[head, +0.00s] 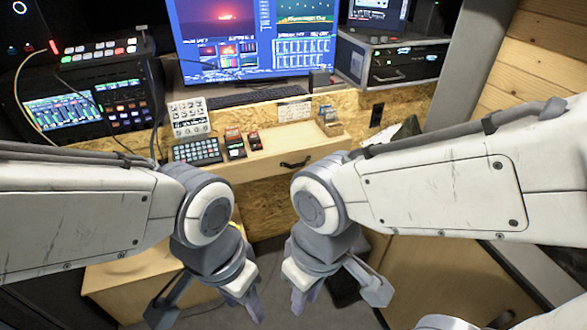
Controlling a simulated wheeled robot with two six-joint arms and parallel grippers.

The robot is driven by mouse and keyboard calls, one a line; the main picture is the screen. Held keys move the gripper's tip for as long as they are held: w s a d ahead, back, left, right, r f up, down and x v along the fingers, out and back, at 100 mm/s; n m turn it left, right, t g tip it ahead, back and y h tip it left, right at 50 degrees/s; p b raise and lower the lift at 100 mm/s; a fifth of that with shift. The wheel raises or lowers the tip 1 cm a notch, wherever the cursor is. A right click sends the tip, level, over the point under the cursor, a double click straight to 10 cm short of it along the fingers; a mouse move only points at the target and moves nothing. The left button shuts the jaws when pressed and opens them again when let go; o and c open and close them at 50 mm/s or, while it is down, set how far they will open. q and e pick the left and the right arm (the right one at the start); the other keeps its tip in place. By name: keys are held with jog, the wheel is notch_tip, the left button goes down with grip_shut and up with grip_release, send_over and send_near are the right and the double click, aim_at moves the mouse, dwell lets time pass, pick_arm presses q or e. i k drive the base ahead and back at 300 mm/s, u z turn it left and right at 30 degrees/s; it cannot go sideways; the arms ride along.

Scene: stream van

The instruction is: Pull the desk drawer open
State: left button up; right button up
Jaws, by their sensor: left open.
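The desk drawer has a pale wood front (265,167) with a dark bar handle (296,162), in the middle of the head view. It looks shut, with no gap that I can make out. My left gripper (208,312) is open and empty, low in the view, nearer to me and left of the handle. My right gripper (338,298) also has its fingers spread and is empty, nearer to me and slightly right of the handle. Neither gripper touches the drawer or its handle. My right forearm passes close to the drawer's right end in the picture and covers part of the desk there.
A mixing console (85,105) is at left, a silver-edged case (400,62) at back right. A wooden cabinet (125,285) is low left.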

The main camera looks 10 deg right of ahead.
aim_at(257, 168)
jog(key=u, duration=0.15)
jog(key=k, duration=0.2)
jog(key=z, duration=0.5)
jog(key=i, duration=1.05)
jog(key=u, duration=0.2)
